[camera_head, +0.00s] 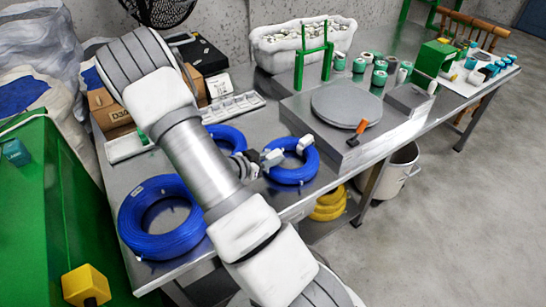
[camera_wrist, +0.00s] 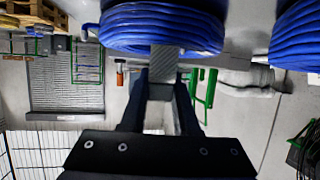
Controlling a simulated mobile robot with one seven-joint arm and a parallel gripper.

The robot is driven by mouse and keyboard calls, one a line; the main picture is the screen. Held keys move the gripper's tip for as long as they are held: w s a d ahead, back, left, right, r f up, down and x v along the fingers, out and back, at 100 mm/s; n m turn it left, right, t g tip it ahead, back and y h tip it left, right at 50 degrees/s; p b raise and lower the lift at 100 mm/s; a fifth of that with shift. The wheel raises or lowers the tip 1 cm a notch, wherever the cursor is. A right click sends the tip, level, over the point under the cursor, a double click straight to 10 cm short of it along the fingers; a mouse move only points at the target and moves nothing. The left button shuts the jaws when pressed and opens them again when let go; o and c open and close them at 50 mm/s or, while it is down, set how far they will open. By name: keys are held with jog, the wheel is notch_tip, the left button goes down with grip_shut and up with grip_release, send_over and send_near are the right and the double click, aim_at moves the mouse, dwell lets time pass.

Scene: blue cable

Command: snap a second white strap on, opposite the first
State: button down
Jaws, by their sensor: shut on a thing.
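A coil of blue cable (camera_head: 291,175) lies on the steel bench near its front edge. A first white strap (camera_head: 304,144) sits on the coil's upper right side. My gripper (camera_head: 262,160) is at the coil's left side, shut on a small pale piece, seemingly the second white strap (camera_head: 273,157). In the wrist view a grey, shaded piece (camera_wrist: 164,62) stands between my fingertips, against the blue coil (camera_wrist: 160,28). I cannot tell whether it is seated around the cable.
A larger blue coil (camera_head: 160,220) lies at the left, and another (camera_head: 228,138) is partly behind my arm. A raised plate with a grey disc (camera_head: 346,106) and an orange-handled tool (camera_head: 358,131) stands right. A white bin of parts (camera_head: 300,45) is behind.

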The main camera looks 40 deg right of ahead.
jog(key=shift+f, duration=0.15)
jog(key=shift+f+b, duration=0.6)
jog(key=shift+f, duration=0.1)
jog(key=shift+f, duration=0.15)
jog(key=shift+f+b, duration=0.3)
jog(key=shift+f, duration=0.05)
jog(key=shift+r, duration=0.15)
jog(key=shift+r+p, duration=0.5)
jog(key=shift+p, duration=0.15)
jog(key=shift+r, duration=0.15)
jog(key=shift+r+p, duration=0.5)
jog(key=shift+p, duration=0.05)
